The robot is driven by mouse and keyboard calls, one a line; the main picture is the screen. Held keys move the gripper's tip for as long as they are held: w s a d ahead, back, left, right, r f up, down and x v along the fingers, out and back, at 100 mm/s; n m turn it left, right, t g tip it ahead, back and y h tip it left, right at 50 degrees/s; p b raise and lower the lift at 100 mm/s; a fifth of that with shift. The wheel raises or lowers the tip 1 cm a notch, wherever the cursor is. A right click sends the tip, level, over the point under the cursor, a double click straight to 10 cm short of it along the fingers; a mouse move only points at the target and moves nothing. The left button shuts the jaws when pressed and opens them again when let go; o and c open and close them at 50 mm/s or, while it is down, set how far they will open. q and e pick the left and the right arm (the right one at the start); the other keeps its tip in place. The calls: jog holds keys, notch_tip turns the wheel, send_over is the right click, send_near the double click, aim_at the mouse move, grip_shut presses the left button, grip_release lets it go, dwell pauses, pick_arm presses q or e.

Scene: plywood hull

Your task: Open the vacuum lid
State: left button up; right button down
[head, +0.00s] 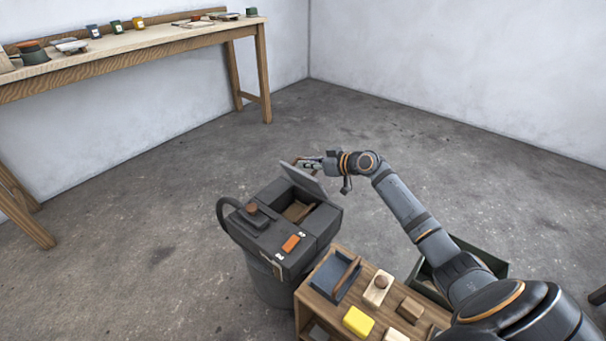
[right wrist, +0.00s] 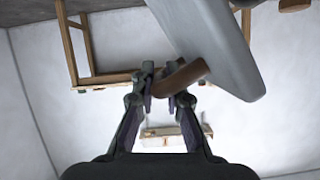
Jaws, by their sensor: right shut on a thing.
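The vacuum (head: 262,240) is a dark grey boxy machine on a round drum, with a black hose loop at its left. Its grey lid (head: 303,182) stands tilted up at the back right, and the compartment below it shows open with a brownish inside. My right gripper (head: 305,163) is at the lid's top edge. In the right wrist view, the lid (right wrist: 215,45) hangs at upper right, and its brown handle (right wrist: 184,74) lies between the fingers of my right gripper (right wrist: 160,85), which is shut on it. My left gripper is not in view.
A small wooden table (head: 378,329) beside the vacuum holds a dark tray (head: 325,278), a yellow block (head: 358,321) and wooden blocks. A dark green crate (head: 492,262) stands behind my right arm. A long workbench (head: 150,53) lines the left wall. The floor beyond the vacuum is clear.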

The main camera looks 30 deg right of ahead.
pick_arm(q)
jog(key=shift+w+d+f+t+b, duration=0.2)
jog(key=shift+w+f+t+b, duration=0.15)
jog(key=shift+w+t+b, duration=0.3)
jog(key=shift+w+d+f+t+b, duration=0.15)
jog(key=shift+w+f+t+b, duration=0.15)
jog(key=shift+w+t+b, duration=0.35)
pick_arm(e)
jog(key=shift+w+d+f+m+g+y, duration=0.1)
jog(key=shift+w+d+m+y, duration=0.2)
jog(key=shift+d, duration=0.25)
jog(key=shift+w+d+m+g+y, duration=0.15)
jog(key=shift+d+m+y, duration=0.1)
jog(key=shift+d+m, duration=0.3)
jog(key=shift+w+d+f+m+g+y, duration=0.1)
jog(key=shift+w+d+m+y, duration=0.15)
jog(key=shift+d, duration=0.35)
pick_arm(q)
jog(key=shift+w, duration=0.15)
pick_arm(e)
jog(key=c, duration=1.7)
grip_release()
jog(key=shift+o, duration=0.2)
jog(key=shift+s+d+r, duration=0.1)
jog(key=v, duration=0.7)
jog(key=shift+s, duration=0.15)
